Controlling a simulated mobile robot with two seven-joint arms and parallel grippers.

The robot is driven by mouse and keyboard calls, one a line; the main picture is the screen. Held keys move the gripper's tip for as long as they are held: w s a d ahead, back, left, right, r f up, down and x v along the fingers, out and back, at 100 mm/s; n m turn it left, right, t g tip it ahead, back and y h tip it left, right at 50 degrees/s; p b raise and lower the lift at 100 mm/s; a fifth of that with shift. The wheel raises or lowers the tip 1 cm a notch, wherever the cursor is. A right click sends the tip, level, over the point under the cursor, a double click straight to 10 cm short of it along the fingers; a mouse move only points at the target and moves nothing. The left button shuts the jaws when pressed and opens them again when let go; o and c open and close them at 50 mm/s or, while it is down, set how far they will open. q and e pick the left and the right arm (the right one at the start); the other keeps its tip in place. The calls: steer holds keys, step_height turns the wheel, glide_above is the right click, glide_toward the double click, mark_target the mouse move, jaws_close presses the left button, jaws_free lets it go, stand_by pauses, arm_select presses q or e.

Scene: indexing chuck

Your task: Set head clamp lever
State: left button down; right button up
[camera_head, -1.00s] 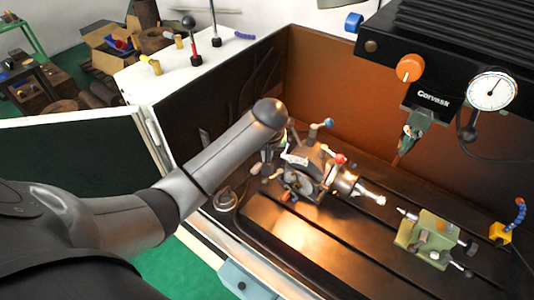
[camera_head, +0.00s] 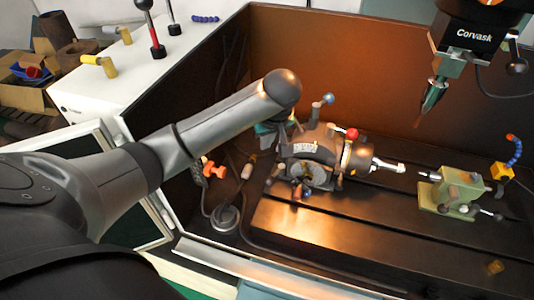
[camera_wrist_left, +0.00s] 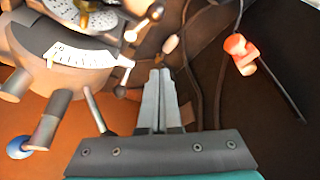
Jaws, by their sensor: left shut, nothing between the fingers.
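The indexing head (camera_head: 318,143), a dark rounded body with a white graduated scale, sits on the machine table. One lever on it has a blue knob (camera_head: 328,98), another a red knob (camera_head: 352,133); I cannot tell which is the head clamp lever. My left gripper is mostly hidden behind my forearm, at the head's left side. In the left wrist view its fingers (camera_wrist_left: 160,80) are shut together and empty. A small lever with a pale ball end (camera_wrist_left: 125,62) lies just left of the fingertips, apparently apart from them. The blue knob (camera_wrist_left: 18,148) shows lower left.
A green tailstock (camera_head: 452,192) stands right of the head. The machine spindle (camera_head: 434,95) hangs above the table. An orange-red fitting (camera_head: 212,169) and cables lie left of the head; the fitting also shows in the left wrist view (camera_wrist_left: 240,55).

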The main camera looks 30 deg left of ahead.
arm_select(q)
step_height(320, 180, down, 9)
steer(key=shift+f+b, duration=0.15)
steer(key=shift+b, duration=0.4)
steer(key=shift+s+d+f, duration=0.2)
steer(key=shift+s+d, duration=0.05)
steer(key=shift+d, duration=0.05)
